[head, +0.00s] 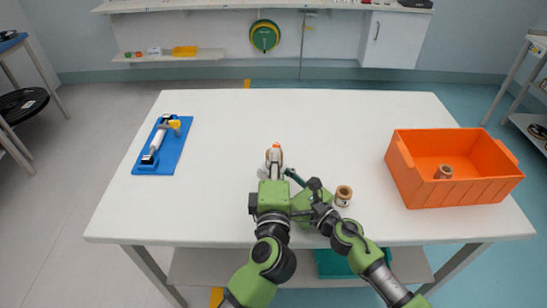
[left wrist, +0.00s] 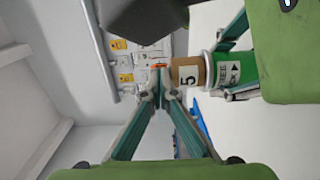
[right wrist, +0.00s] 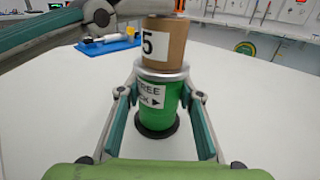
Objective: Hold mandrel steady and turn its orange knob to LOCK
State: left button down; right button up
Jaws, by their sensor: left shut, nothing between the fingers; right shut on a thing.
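The mandrel stands upright on the table, with a green body (right wrist: 158,105) and a brown spool (right wrist: 165,42) labelled 5 on it. Its label shows FREE and part of a second word with an arrow. The orange knob (head: 276,146) is on top; it also shows in the left wrist view (left wrist: 160,66). My right gripper (right wrist: 160,95) is shut on the green body, one finger on each side. My left gripper (left wrist: 160,95) is shut and empty, its fingertips close beside the knob and spool top. Whether they touch it, and the knob's setting, I cannot tell.
A blue tray (head: 139,167) with a white and yellow tool lies at the table's left. An orange crate (head: 450,193) with a brown spool (head: 443,172) stands at the right. Another small spool (head: 343,195) stands near my right arm.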

pick_arm(q)
jog(key=shift+d, duration=0.45)
jog(key=shift+w+d, duration=0.15)
jog(key=shift+d, duration=0.1)
jog(key=shift+w+d, duration=0.2)
jog(key=shift+d, duration=0.2)
pick_arm(e)
jog(key=shift+a, duration=0.1)
pick_arm(q)
jog(key=shift+w+d, duration=0.1)
jog(key=shift+d, duration=0.05)
dwell(0.4)
jog(key=s, duration=1.2)
